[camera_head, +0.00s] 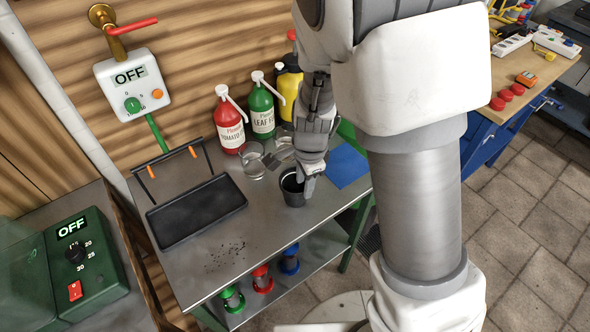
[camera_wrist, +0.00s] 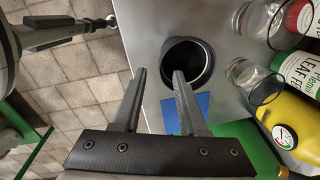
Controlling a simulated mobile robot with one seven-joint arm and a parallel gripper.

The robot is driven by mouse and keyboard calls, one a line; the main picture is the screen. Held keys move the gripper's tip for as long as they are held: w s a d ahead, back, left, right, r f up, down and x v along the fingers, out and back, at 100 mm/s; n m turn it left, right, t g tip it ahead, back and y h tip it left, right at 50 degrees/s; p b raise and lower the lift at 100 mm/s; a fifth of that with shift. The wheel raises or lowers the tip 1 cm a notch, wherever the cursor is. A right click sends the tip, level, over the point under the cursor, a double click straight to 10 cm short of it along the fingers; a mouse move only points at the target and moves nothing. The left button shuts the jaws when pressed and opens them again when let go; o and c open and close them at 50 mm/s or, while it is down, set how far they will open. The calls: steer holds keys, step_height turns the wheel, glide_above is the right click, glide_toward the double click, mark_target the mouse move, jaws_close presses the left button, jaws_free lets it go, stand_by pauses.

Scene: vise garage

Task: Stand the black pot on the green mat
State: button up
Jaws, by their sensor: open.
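The black pot (camera_head: 291,192) stands upright on the grey metal table, near its right front edge. In the wrist view I look into its round open mouth (camera_wrist: 190,55). My gripper (camera_head: 307,186) is open and right at the pot. In the wrist view the right fingertip of my gripper (camera_wrist: 160,72) overlaps the pot's rim, and the left one is off to its side. I cannot tell whether a finger is inside the pot or touches it. The green mat (camera_head: 346,130) lies farther back, mostly hidden by my arm; part of it shows in the wrist view (camera_wrist: 247,142).
A blue mat (camera_head: 347,166) lies between pot and green mat. Glass jars (camera_head: 252,162), a red bottle (camera_head: 229,122), a green bottle (camera_head: 262,107) and a yellow sprayer (camera_head: 288,82) stand behind the pot. A black tray (camera_head: 197,211) lies left; dark crumbs are in front of it.

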mark_target(302, 195)
steer(key=f, duration=0.2)
steer(key=f+b, duration=0.1)
steer(key=f, duration=0.2)
steer(key=w+f+b, duration=0.1)
steer(key=f, duration=0.1)
steer(key=shift+a+f, duration=0.3)
jaws_close()
steer(key=shift+s, duration=0.1)
